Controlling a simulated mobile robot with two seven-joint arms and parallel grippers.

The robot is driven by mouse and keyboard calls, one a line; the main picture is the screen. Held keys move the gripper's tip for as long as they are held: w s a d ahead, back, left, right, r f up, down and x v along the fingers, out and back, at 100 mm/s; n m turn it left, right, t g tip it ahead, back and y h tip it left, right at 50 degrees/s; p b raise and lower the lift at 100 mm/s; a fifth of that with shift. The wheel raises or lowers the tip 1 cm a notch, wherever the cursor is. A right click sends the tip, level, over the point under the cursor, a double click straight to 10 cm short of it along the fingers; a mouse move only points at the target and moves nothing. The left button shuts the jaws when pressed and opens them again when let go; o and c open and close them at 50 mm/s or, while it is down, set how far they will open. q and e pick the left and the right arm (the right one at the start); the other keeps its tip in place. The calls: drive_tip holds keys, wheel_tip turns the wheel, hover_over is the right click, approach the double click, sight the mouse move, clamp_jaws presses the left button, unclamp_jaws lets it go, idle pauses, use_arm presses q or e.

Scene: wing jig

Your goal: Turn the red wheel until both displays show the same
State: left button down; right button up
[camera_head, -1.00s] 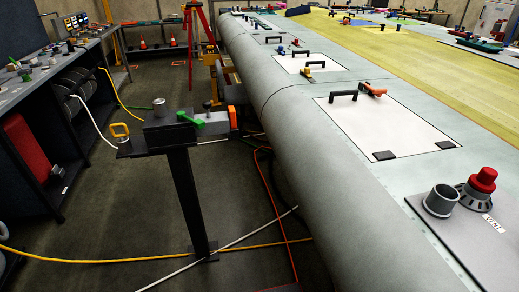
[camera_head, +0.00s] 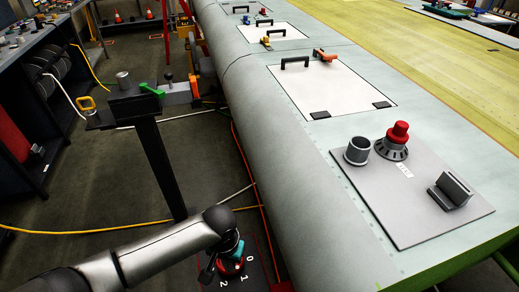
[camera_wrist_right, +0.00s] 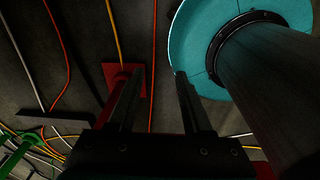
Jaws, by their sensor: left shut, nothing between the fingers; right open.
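A red knob (camera_head: 399,132) stands on a dark notched dial on the grey plate (camera_head: 405,220) at the wing's edge; I cannot tell whether it is the task's wheel. A dark slanted block (camera_head: 450,191) on that plate may be a display; no reading shows. My left gripper (camera_head: 229,252) is shut and empty, low at the bottom centre. It hangs over a red round part (camera_head: 232,268) on a dark panel marked 0, 1 and 2, and partly hides it; contact is unclear. My right gripper (camera_wrist_right: 154,75) is open, with nothing between its fingers, over the floor.
A grey open cylinder (camera_head: 357,150) stands beside the red knob. A post-mounted stand (camera_head: 158,165) with a green lever is left of the wing. Yellow, white and orange cables cross the floor. A white panel (camera_head: 330,85) with handles lies on the wing.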

use_arm(q)
wheel_tip(320, 180, down, 6)
drive_tip(key=b, duration=0.6)
drive_tip(key=shift+a+r, duration=0.15)
drive_tip(key=shift+r, duration=0.05)
drive_tip(key=shift+f+b, duration=0.5)
drive_tip(key=shift+f, duration=0.2)
use_arm(e)
wheel_tip(320, 180, down, 7)
drive_tip(key=shift+w+a, duration=0.15)
drive_tip(key=shift+a, duration=0.25)
use_arm(q)
drive_tip(key=shift+w+a+r, duration=0.1)
drive_tip(key=shift+w, duration=0.3)
use_arm(e)
drive_tip(key=shift+r, duration=0.1)
use_arm(q)
drive_tip(key=shift+a+p, duration=0.1)
drive_tip(key=shift+p, duration=0.2)
use_arm(e)
drive_tip(key=shift+r, duration=0.2)
